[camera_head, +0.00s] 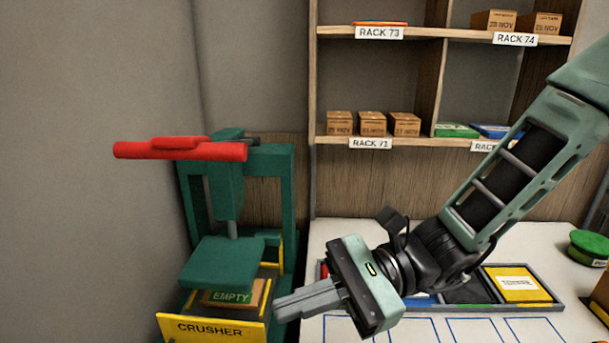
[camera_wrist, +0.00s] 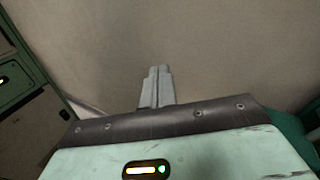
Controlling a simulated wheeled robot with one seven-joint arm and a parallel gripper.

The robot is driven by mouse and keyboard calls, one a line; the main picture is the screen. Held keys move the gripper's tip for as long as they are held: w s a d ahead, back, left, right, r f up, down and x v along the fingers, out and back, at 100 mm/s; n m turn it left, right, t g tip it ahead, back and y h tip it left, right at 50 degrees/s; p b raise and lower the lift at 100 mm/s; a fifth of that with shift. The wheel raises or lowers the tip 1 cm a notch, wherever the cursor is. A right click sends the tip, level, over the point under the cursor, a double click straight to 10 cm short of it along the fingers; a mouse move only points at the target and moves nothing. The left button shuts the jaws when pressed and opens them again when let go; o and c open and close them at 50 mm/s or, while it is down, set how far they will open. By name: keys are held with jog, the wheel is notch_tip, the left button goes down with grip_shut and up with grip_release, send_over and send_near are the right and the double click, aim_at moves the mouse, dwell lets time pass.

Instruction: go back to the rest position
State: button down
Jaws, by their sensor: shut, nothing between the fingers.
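My gripper (camera_head: 283,303) is shut and empty. It points left in the head view, above the front of the table and just right of the crusher. In the wrist view its closed fingers (camera_wrist: 157,76) stand out against a plain, light grey-brown surface. The green crusher (camera_head: 222,262) has a red handle bar (camera_head: 180,149) at its top. A brown box (camera_head: 235,295) with an "EMPTY" label sits under its press plate. My gripper's fingertips appear close to the crusher's right side; I cannot tell the exact gap.
Behind stands a wooden rack (camera_head: 450,32) with several small boxes. A divided tray (camera_head: 545,306) with a yellow item (camera_head: 514,284) lies on the white table (camera_head: 335,235), partly behind my gripper. A green round container (camera_head: 589,246) stands at the right edge.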

jog(key=s+d+f+n+g+h+b, duration=0.1)
jog(key=s+d+f+n+h+b, duration=0.2)
jog(key=s+d+f+n+h, duration=0.5)
jog(key=d+f+n+t+h+b, duration=0.2)
jog(key=d+f+n+t+h, duration=0.2)
jog(key=n, duration=0.6)
jog(key=d+t+h, duration=0.2)
jog(key=h, duration=0.1)
jog(key=shift+w+d+f+n+t+b, duration=0.2)
jog(key=shift+w+d+n+t+b, duration=0.1)
jog(key=shift+w+n+b, duration=0.1)
